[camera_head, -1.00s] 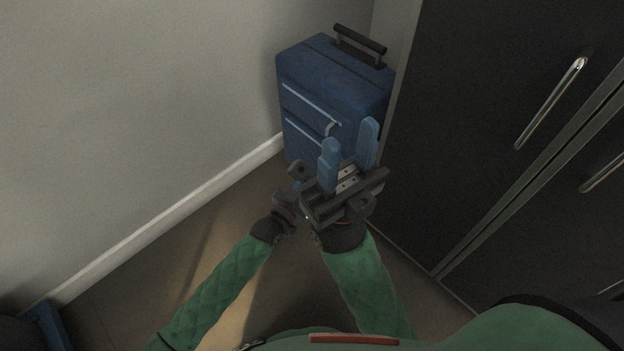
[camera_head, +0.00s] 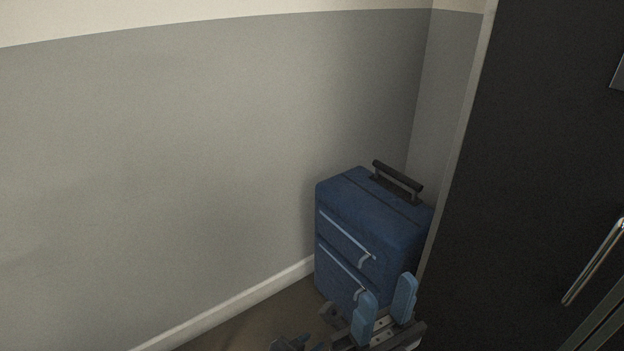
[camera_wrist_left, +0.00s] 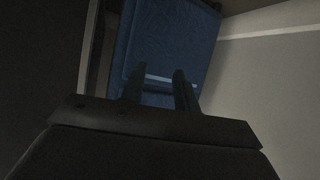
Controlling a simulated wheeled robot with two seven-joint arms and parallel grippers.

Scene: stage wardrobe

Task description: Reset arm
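I see nothing held. My forearms are out of the head view.
The blue suitcase (camera_head: 375,215) stands upright in the corner, its black handle (camera_head: 398,181) raised. A grey wall (camera_head: 200,170) with a white baseboard (camera_head: 235,305) is behind and left.

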